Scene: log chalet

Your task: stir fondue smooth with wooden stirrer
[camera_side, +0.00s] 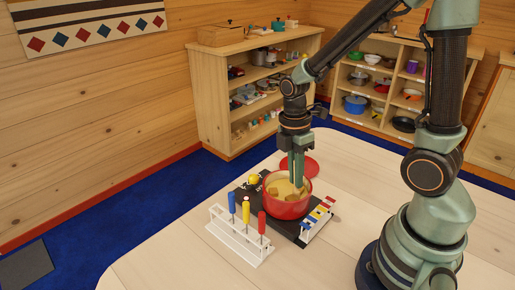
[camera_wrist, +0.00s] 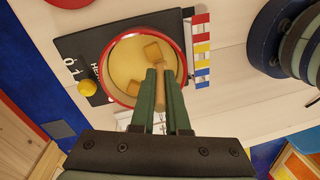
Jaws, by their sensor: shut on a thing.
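A red pot (camera_side: 285,209) holds pale yellow fondue (camera_wrist: 128,60) and stands on a dark board on the table. Tan cubes (camera_wrist: 152,50) show at the fondue's surface in the wrist view. My gripper (camera_side: 296,178) points down over the pot, its fingertips at or just inside the rim in the side view. In the wrist view, my gripper (camera_wrist: 160,76) is shut on a wooden stirrer (camera_wrist: 160,90) that shows between the green fingers. How deep the stirrer's lower end sits is hard to tell.
A white rack (camera_side: 238,237) with blue, yellow and red handles stands in front of the pot. A small rack with coloured pieces (camera_side: 320,214) stands right. A red disc (camera_side: 312,164) lies behind.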

